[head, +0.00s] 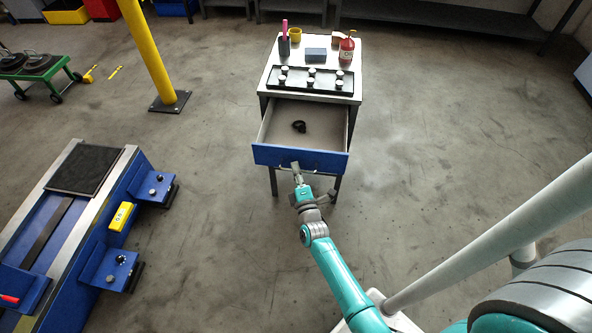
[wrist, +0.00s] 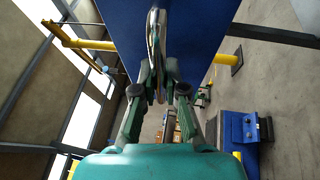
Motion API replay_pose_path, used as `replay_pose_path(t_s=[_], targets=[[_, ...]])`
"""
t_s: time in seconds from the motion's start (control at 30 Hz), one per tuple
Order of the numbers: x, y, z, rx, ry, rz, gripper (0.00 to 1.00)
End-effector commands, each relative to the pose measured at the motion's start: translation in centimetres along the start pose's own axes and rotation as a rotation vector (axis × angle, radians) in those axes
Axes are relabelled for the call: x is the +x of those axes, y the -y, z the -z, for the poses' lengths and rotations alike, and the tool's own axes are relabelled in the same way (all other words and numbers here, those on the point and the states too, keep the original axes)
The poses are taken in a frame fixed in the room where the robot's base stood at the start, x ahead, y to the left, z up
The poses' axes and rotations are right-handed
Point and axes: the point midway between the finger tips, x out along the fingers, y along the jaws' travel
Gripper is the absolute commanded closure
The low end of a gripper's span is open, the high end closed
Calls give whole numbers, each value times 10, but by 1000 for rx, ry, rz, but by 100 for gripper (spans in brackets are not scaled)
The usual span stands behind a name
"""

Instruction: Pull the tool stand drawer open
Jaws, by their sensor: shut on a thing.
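The tool stand (head: 313,47) stands at the upper middle of the head view. Its blue-fronted drawer (head: 270,155) is pulled well out, and a small black ring-like object (head: 299,127) lies inside it. My gripper (head: 296,168) is at the drawer front, shut on the drawer handle. In the wrist view my gripper (wrist: 158,88) has its fingers on both sides of the metal handle (wrist: 153,40), with the blue drawer front (wrist: 195,35) behind it. In the head view the handle is mostly hidden by the gripper.
A blue machine bed (head: 75,225) lies at left, near a yellow post (head: 152,50). Floor right of the stand is clear.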

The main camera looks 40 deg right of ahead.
Motion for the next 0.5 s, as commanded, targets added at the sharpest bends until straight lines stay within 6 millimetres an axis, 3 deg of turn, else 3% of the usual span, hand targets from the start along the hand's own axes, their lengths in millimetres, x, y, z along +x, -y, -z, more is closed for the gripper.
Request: replay_pose_path(t_s=[0.1,0.13,0.23,0.5], targets=[[-1,1,0,0,0,2,100],[-1,1,0,0,0,2,87],[0,1,0,0,0,2,63],[0,0,0,0,0,1,63]])
